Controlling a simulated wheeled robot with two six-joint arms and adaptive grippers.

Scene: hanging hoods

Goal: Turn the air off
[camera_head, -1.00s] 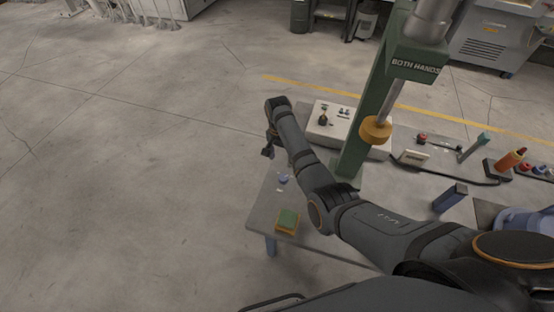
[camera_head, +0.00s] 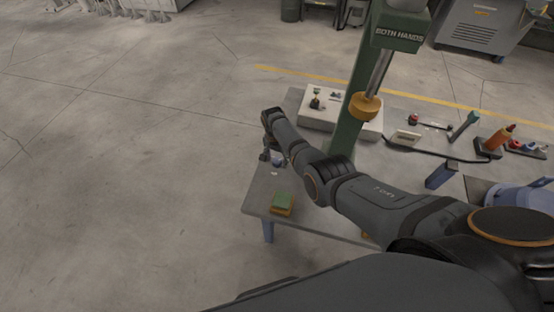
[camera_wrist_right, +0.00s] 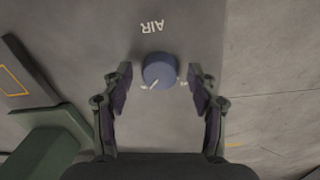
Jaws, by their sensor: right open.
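A round blue-grey knob (camera_wrist_right: 160,71) with a pale pointer line sits on a grey surface in the right wrist view. The word AIR (camera_wrist_right: 152,27) is printed beside it, upside down in that view. The pointer line runs toward the lower left, near one of two small marks. My right gripper (camera_wrist_right: 159,88) is open, with one finger on each side of the knob and gaps between. In the head view my right gripper (camera_head: 272,156) is small and dark at the table's left edge and mostly hides the knob. My left gripper is not in view.
The grey table (camera_head: 258,205) holds a green and yellow block (camera_head: 282,203) near its front left corner. Tools lie to the right. Open floor is at left.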

